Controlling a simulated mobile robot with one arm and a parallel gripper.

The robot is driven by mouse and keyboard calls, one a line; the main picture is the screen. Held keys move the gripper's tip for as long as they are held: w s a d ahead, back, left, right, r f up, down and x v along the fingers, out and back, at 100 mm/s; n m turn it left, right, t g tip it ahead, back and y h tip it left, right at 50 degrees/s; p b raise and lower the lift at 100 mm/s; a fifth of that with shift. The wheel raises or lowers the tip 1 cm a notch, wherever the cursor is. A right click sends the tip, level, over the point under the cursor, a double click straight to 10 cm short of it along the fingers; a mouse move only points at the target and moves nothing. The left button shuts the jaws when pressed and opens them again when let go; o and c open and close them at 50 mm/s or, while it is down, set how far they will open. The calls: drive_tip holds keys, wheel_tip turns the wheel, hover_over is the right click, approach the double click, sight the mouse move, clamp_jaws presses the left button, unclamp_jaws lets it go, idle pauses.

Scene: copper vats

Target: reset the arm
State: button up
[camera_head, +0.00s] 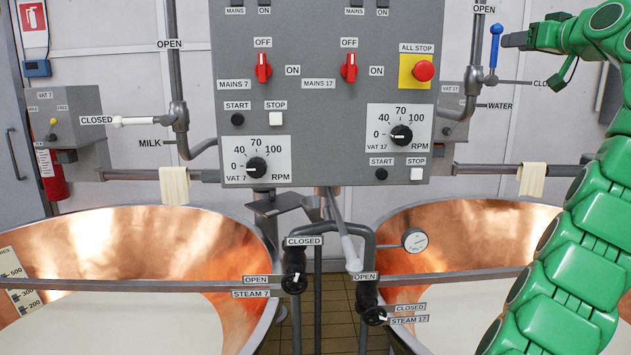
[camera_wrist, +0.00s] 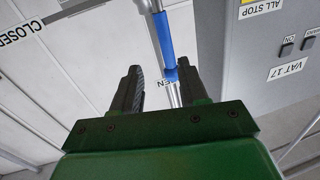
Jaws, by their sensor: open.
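My green arm (camera_head: 575,240) rises along the right side of the head view and bends over to the left at the top. My gripper (camera_head: 508,40) points left there, its dark fingertips just right of the blue water valve handle (camera_head: 495,45). The handle stands upright, toward the OPEN label. In the wrist view my gripper (camera_wrist: 161,72) has its two dark fingers apart with nothing clamped between them. The blue handle (camera_wrist: 164,35) shows in the gap between the fingers, seemingly beyond them; I cannot tell whether they touch it.
A grey control panel (camera_head: 325,100) with switches, dials and a red stop button (camera_head: 423,70) stands left of the gripper. Two copper vats (camera_head: 150,235) (camera_head: 470,235) with white liquid are below. Steam valves (camera_head: 293,283) (camera_head: 375,316) stand between them. A pale wall is behind.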

drive_tip(key=a+f+m+g+y, duration=0.1)
drive_tip(key=a+f+m+g, duration=0.15)
drive_tip(key=a+f, duration=0.5)
drive_tip(key=a+f+m+g+y, duration=0.1)
drive_tip(key=a+f+g+y, duration=0.3)
drive_tip(key=a, duration=0.6)
drive_tip(key=s+a+f+n+g+h, duration=0.1)
drive_tip(key=s+a+f+g, duration=0.1)
drive_tip(key=s+a+f, duration=0.35)
drive_tip(key=s+a+f+g+h, duration=0.2)
drive_tip(key=s+a+f, duration=0.1)
drive_tip(key=a+f, duration=0.5)
drive_tip(key=s+a+f+n+g+h, duration=0.15)
drive_tip(key=s+a+f+g, duration=0.35)
drive_tip(key=s+f, duration=1)
drive_tip(key=s+d+f+g+h, duration=0.1)
drive_tip(key=s+f+g+h, duration=0.1)
drive_tip(key=s+f, duration=0.6)
drive_tip(key=s+d+f+g+h, duration=0.1)
drive_tip(key=s+f, duration=0.6)
drive_tip(key=s, duration=0.8)
drive_tip(key=shift+s+d+f+g+h, duration=0.2)
drive_tip(key=shift+d+f+g+h, duration=0.15)
drive_tip(key=shift+g+h, duration=0.1)
